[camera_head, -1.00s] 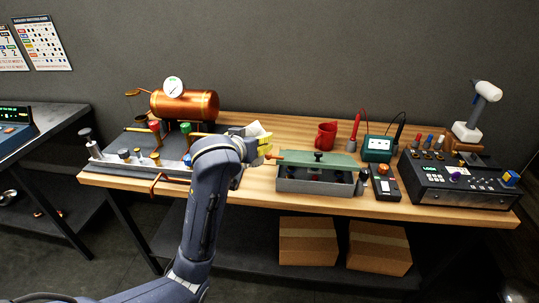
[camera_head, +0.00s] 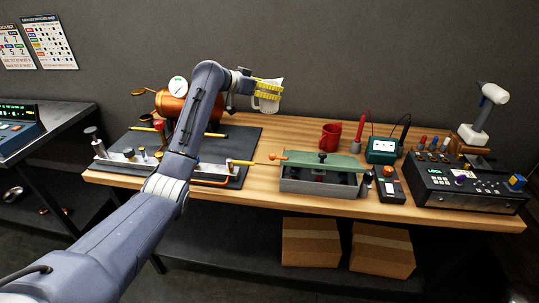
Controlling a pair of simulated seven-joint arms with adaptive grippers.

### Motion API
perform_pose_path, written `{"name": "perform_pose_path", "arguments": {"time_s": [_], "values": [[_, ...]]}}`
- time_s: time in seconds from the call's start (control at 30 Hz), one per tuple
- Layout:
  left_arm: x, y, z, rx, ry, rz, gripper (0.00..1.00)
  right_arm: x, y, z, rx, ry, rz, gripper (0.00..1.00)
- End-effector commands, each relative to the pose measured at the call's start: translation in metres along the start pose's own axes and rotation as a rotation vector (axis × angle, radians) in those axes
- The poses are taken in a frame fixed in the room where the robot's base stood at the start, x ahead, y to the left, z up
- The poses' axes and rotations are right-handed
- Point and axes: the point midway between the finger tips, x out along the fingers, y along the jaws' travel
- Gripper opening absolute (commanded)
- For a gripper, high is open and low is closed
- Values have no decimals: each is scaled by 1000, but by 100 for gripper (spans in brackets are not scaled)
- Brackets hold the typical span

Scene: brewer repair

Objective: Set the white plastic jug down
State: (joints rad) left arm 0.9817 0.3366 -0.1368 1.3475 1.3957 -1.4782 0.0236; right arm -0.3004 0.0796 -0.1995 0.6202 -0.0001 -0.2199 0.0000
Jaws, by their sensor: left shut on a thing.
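The white plastic jug (camera_head: 266,103) is held up above the back of the wooden workbench, near the wall. My left gripper (camera_head: 268,90) is shut on it, with its yellow finger pads across the jug's upper part. The jug looks roughly upright and clear of the bench top. My left arm hides part of the copper boiler and the dark mat behind it. My right gripper is not in the view.
The copper boiler (camera_head: 171,103) with its gauge stands on a dark mat (camera_head: 240,150) at left. A red mug (camera_head: 330,136), a grey-green toolbox (camera_head: 320,185) and a green meter (camera_head: 382,150) stand right. Bare wood (camera_head: 285,130) lies between mat and mug.

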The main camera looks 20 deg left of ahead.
Motion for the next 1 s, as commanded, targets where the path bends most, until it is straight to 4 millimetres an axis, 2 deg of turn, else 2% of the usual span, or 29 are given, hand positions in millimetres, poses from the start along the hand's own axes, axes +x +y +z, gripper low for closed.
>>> {"name": "perform_pose_path", "arguments": {"time_s": [0.07,0.17,0.6,0.73,1.0], "values": [[0,2,-1,7,0,17,34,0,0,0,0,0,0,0],[6,2,10,9,-2,28,34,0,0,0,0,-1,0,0],[43,-1,98,8,-3,28,34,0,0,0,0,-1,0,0],[51,-3,119,10,-3,28,34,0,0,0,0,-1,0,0],[60,-4,140,13,-1,26,34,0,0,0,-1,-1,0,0]]}}
